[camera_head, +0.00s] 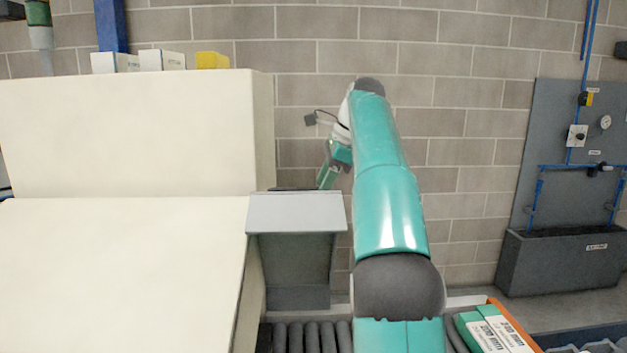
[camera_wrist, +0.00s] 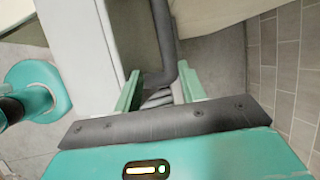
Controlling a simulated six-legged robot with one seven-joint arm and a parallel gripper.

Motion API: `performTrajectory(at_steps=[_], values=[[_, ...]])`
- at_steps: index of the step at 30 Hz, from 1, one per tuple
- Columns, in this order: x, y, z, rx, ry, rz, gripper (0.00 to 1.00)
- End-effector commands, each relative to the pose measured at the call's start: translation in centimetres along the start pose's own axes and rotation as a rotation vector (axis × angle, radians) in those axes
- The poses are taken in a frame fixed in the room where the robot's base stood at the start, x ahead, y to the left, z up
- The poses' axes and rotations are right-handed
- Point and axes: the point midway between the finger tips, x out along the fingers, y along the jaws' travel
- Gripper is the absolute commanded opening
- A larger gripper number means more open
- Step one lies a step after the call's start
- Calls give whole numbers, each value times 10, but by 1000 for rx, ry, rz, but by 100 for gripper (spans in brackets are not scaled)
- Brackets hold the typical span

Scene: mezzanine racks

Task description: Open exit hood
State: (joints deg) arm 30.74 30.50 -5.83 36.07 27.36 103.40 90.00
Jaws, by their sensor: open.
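The exit hood (camera_head: 294,213) is a light grey box-like cover on the right side of the big cream machine. Its sloped top lip sits above a darker recessed face. My gripper (camera_head: 327,176) is at the hood's far right corner in the head view, partly behind my arm. In the wrist view my gripper (camera_wrist: 160,70) is open, with its two green fingers apart. A dark grey bent bar (camera_wrist: 163,35), which looks like a handle, runs down beside a pale panel (camera_wrist: 82,45) and ends between the fingers. Contact with the fingers cannot be told.
The cream machine (camera_head: 120,140) fills the left. Dark rollers (camera_head: 310,337) lie below the hood, with green-and-white boxes (camera_head: 490,330) to the right. A block wall (camera_head: 460,130) stands behind. A grey panel with blue pipes (camera_head: 560,140) and a trough (camera_head: 560,262) are at right.

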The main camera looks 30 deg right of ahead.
Motion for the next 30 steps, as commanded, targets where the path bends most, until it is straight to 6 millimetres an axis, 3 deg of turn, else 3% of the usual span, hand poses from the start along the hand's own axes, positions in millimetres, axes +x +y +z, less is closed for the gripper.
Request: performTrajectory(at_steps=[6,12,30], values=[[-20,19,-37,5,2,-2,41],[-32,32,-61,2,1,-1,41],[-35,35,-66,0,1,-1,41]])
